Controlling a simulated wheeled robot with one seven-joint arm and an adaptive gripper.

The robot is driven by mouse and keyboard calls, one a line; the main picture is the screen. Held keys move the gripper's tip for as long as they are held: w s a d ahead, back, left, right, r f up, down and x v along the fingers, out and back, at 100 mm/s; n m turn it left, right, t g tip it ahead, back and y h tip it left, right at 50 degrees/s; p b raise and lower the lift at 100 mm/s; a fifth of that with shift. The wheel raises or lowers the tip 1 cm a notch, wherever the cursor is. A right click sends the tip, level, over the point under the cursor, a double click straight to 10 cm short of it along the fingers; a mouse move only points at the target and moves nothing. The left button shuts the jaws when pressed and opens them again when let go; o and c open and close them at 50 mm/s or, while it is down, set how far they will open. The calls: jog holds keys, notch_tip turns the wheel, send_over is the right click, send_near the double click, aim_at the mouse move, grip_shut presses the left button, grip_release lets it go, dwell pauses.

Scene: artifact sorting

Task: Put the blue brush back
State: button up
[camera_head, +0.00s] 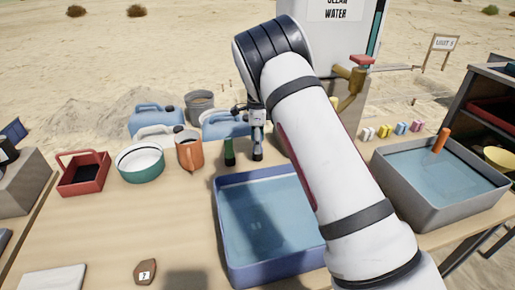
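My white arm crosses the middle of the camera_head view and bends down at the back of the table. My gripper (257,154) is small there, pointing down just behind the blue basin (222,222). Its fingers are seen nearly edge-on, so I cannot tell whether they are open or shut, or whether they hold something. I cannot make out a blue brush; part of the table and basin is hidden behind my arm. A slim green object (229,153) stands just left of my gripper.
A grey basin (400,192) of water with an orange handle (441,140) stands right. Left are an orange jug (189,153), a green-white bowl (140,172) and a red carrier (84,186). Blue jerrycans (158,118) stand behind. A numbered brown tag (145,271) lies front left, with clear table around it.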

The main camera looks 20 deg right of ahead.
notch_tip(320, 180, up, 9)
jog(key=shift+s+f+p, duration=0.1)
jog(key=shift+f+p, duration=0.1)
jog(key=shift+p, duration=0.25)
jog(key=s+r+n+y, duration=0.1)
jog(key=s+r+n, duration=0.4)
jog(key=s+r, duration=0.55)
jog(key=s+r+n+y, duration=0.1)
jog(key=s+r+n, duration=0.5)
jog(key=s, duration=0.8)
jog(key=s+f+n, duration=0.1)
jog(key=s+n, duration=0.2)
jog(key=s, duration=0.6)
jog(key=s+f+n+h, duration=0.1)
jog(key=s+n, duration=0.2)
jog(key=s, duration=0.7)
jog(key=s+f+n+t+h, duration=0.1)
jog(key=s+n, duration=0.2)
jog(key=s, duration=0.6)
jog(key=shift+s+d+f+n, duration=0.15)
jog(key=shift+d+f+n, duration=0.1)
jog(key=shift+n, duration=0.15)
notch_tip(320, 180, up, 18)
jog(key=t+p, duration=0.3)
jog(key=p, duration=1.3)
jog(key=shift+f, duration=0.15)
